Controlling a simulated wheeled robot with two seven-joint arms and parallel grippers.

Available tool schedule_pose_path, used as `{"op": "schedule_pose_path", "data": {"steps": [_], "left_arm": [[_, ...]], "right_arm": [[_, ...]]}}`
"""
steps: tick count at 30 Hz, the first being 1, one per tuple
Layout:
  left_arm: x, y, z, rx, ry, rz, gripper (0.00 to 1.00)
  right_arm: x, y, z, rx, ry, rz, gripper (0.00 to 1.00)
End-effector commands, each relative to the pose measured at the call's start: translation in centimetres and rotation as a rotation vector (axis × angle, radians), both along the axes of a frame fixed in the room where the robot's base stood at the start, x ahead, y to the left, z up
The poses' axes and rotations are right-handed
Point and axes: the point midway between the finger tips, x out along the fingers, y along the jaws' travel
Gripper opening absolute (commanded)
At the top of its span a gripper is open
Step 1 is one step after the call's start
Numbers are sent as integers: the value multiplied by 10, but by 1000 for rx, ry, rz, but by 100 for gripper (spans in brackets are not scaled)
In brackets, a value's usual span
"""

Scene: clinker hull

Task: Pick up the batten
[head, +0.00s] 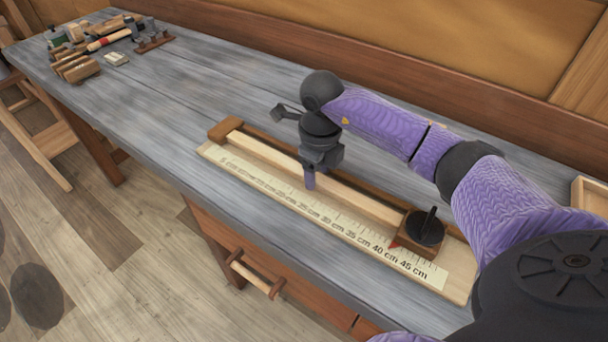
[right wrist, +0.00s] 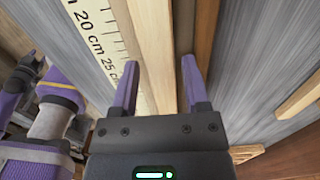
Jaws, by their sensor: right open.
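The batten (head: 262,156) is a long pale wooden strip lying on the measuring board (head: 210,152), along its dark wooden fence. My right gripper (head: 312,176) is over the middle of the batten, pointing down. In the right wrist view the batten (right wrist: 154,50) runs between the two open purple fingers (right wrist: 158,80), with a gap on each side. The far finger is mostly hidden in the head view. Purple and dark parts of my own body show at the left of the wrist view; the left gripper cannot be made out clearly.
A dark stop block with a black knob (head: 424,228) sits near the board's right end. Wooden blocks (head: 76,68) and small tools lie at the bench's far left. A pale tray (head: 590,193) is at the right edge. The bench between is clear.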

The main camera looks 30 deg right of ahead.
Motion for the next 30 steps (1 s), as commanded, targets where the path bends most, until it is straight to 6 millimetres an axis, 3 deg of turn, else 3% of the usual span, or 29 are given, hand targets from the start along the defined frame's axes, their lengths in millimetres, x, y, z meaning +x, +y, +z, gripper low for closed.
{"op": "schedule_pose_path", "data": {"steps": [2, 7, 16, 26, 30], "left_arm": [[0, 0, -4, 0, 1, 0, 59], [1, 1, -3, 1, -2, -1, 59], [2, 1, -3, 0, -4, -2, 59], [3, 1, -1, 1, -5, -2, 59], [4, 1, 8, 1, -9, -3, 59]], "right_arm": [[0, 0, -13, -1, 2, 0, 59], [0, 0, -11, -1, -1, 0, 59], [0, 0, -11, -1, -1, 0, 0], [0, 0, -7, -1, -4, 0, 0], [1, 0, 26, -1, -9, 1, 0]]}}
